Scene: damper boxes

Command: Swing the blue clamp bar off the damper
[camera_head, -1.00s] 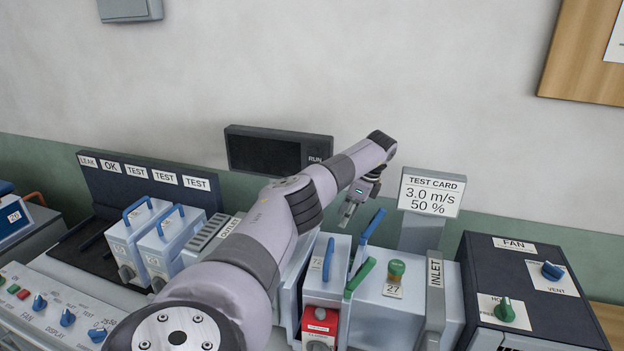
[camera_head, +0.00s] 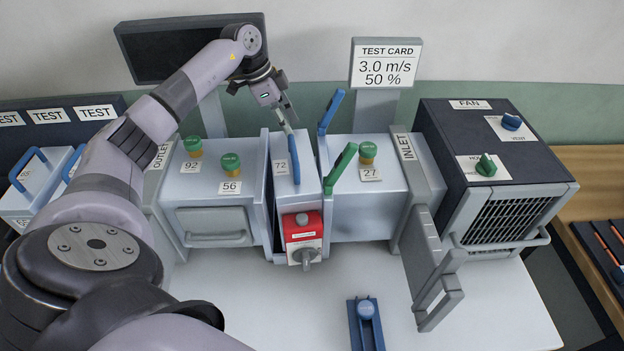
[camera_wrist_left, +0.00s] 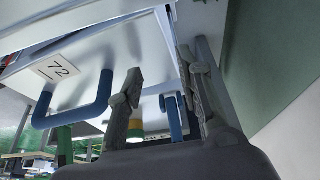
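The damper (camera_head: 283,180), marked 72, stands upright between the two grey duct boxes. It has a blue handle (camera_head: 294,160) on top and a red unit (camera_head: 302,235) on its front. The blue clamp bar (camera_head: 330,112) slants upward at the damper's right, behind a green lever (camera_head: 341,168). My left gripper (camera_head: 287,112) is above the damper's back end, left of the clamp bar. In the left wrist view my gripper (camera_wrist_left: 160,88) is open; a blue bar (camera_wrist_left: 174,116) shows beyond and between its fingers, apparently untouched. The damper's blue handle (camera_wrist_left: 75,108) is left of them. My right gripper is not visible.
The outlet box (camera_head: 213,190) with green knobs is left, the inlet box (camera_head: 372,215) right, then the dark fan box (camera_head: 480,150). A test card (camera_head: 386,64) stands behind. A blue fixture (camera_head: 366,312) lies on the white table in front.

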